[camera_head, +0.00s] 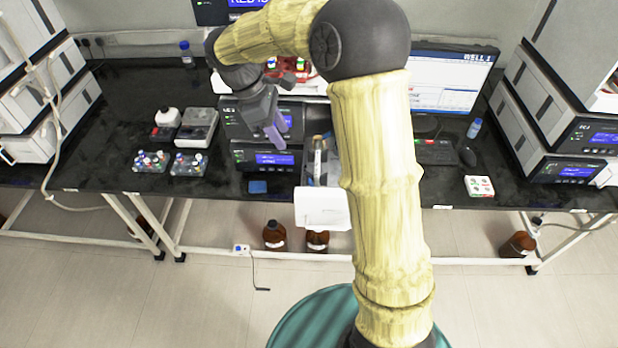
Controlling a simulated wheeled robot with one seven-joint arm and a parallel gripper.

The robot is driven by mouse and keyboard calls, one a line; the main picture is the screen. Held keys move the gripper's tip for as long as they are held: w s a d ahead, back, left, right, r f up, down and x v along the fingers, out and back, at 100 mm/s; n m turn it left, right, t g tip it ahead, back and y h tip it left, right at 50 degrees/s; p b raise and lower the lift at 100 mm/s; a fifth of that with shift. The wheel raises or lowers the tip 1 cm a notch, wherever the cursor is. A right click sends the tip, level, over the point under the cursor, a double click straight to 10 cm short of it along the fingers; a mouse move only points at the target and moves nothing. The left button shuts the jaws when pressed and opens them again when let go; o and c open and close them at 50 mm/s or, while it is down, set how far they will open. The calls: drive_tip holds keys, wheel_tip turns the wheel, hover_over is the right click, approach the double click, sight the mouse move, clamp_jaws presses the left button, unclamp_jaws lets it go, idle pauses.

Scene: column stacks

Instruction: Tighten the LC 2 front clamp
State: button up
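My gripper (276,138) is dark grey with purple fingertips. It hangs over the front of the middle instrument stack (266,160), left of an open drawer (323,208) with a white front. The fingers overlap from this view, so their opening cannot be told. A light, slim column (317,158) with a darker upper end stands or lies along the drawer. The gripper looks apart from it, to its left. The front clamp is too small to make out. I cannot read a label that says which stack is LC 2.
My arm crosses the right of the drawer. Two vial racks (152,161) (189,164) and a balance-like device (197,127) are at left. A monitor (452,85), mouse (466,156) and small box (479,186) are at right.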

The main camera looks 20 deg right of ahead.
drive_tip(key=p, duration=0.3)
approach(310, 180)
drive_tip(key=x, duration=0.9)
drive_tip(key=shift+d+f, duration=0.1)
drive_tip(key=shift+f, duration=0.1)
clamp_jaws()
